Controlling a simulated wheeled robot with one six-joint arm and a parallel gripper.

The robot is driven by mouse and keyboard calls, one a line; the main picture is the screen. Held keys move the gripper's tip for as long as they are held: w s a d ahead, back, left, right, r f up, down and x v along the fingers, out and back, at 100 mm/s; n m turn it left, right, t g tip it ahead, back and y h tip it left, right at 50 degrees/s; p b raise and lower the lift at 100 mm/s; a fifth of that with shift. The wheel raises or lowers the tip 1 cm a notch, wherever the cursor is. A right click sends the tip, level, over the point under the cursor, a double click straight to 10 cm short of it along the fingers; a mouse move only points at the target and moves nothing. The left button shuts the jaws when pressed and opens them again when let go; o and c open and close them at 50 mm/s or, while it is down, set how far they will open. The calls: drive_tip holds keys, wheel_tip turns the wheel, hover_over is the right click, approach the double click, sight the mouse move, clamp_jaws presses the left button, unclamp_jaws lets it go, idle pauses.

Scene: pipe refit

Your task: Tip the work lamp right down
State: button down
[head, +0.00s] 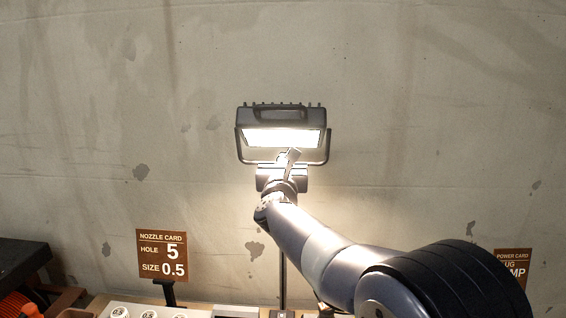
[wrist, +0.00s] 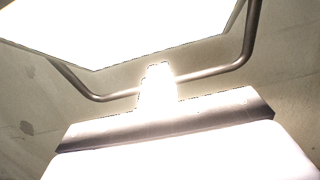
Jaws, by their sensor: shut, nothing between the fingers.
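The work lamp (head: 280,116) has a dark finned housing with a handle on top and a lit panel (head: 284,138) tilted downward. It hangs in a U-shaped bracket (head: 328,150) on a thin upright stand (head: 283,265). In the wrist view the glowing panel (wrist: 120,30) fills the upper left, with the bracket (wrist: 205,73) behind. My gripper (head: 291,155) is shut and empty, just below the panel's lower edge. Its fingers (wrist: 157,85) look washed out by the light in the wrist view. I cannot tell whether they touch the lamp.
A brown nozzle card (head: 162,255) reading hole 5, size 0.5 stands at the left. A power card (head: 513,268) stands at the right, partly hidden by my arm. White numbered pieces (head: 148,314) line the bottom edge. A bare concrete wall is behind.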

drive_tip(key=shift+w+r+p, duration=0.2)
drive_tip(key=shift+w+p, duration=0.15)
drive_tip(key=shift+w, duration=0.8)
